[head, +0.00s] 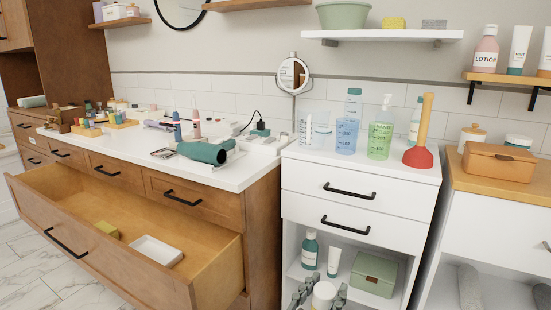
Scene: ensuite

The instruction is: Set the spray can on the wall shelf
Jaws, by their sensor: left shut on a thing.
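My left gripper (320,290) is at the bottom edge, with its grey fingers on both sides of a white round-topped can (323,294). It is shut on this can, which looks like the spray can; its lower part is cut off by the frame. The gripper shows in front of the white cabinet's open lower compartment. Several wall shelves show: a white one (345,37) at the top, a wooden one (508,79) at the right, a brown one (256,4) at the top middle and another (120,22) at the upper left. My right gripper is not in view.
The white cabinet (300,154) bears bottles and a red plunger (418,156). A wooden drawer (110,260) stands open at the left. The white shelf holds a green bowl (343,15) and two sponges; the right shelf holds a lotion bottle (486,52) and tubes.

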